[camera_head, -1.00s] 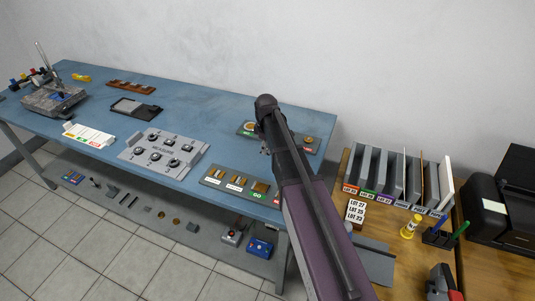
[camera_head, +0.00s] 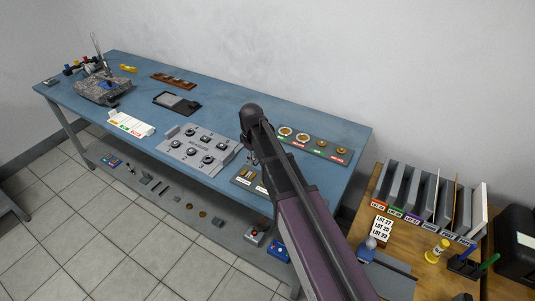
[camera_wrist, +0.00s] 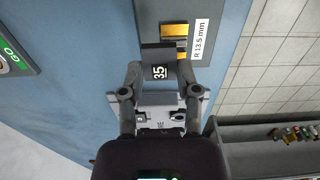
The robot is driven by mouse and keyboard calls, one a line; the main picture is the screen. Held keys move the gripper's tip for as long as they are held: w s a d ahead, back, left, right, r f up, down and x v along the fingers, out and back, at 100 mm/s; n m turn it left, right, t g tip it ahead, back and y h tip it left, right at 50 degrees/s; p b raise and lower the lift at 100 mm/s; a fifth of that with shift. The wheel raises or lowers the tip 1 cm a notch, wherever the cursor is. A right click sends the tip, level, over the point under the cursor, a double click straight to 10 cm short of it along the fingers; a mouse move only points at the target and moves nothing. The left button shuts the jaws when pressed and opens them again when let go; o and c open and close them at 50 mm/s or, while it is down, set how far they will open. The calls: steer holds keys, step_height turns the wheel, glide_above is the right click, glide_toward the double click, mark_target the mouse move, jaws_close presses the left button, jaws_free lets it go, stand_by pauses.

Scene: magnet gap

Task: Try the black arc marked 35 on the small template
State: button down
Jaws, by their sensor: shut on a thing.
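My gripper (camera_wrist: 158,82) is shut on the black arc marked 35 (camera_wrist: 158,72), whose white number faces the wrist camera. In the wrist view the arc is in front of a grey board with a gold template (camera_wrist: 174,32) and a label reading R 13.5 mm (camera_wrist: 201,39). I cannot tell whether the arc touches the template. In the head view my gripper (camera_head: 252,152) is over the front of the blue bench, by the grey template board (camera_head: 240,181). My arm hides much of that board, and the arc cannot be made out there.
The grey measure plate (camera_head: 198,150) with several black knobs lies left of the template board. A board with gold rings and green and red labels (camera_head: 313,146) lies behind my arm. A wooden desk (camera_head: 405,250) with a lot rack (camera_head: 420,205) stands at the right.

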mark_target(248, 174)
steer(key=shift+s+a+r, duration=0.1)
steer(key=shift+s+a, duration=0.1)
steer(key=shift+a, duration=0.4)
steer(key=shift+s+a+r, duration=0.1)
steer(key=shift+s+a, duration=0.1)
steer(key=shift+a, duration=0.35)
steer(key=shift+f, duration=0.25)
steer(key=shift+f+b, duration=2.55)
steer(key=shift+b, duration=0.15)
steer(key=shift+f+b, duration=0.3)
steer(key=shift+c, duration=1.3)
jaws_free()
steer(key=c, duration=0.5)
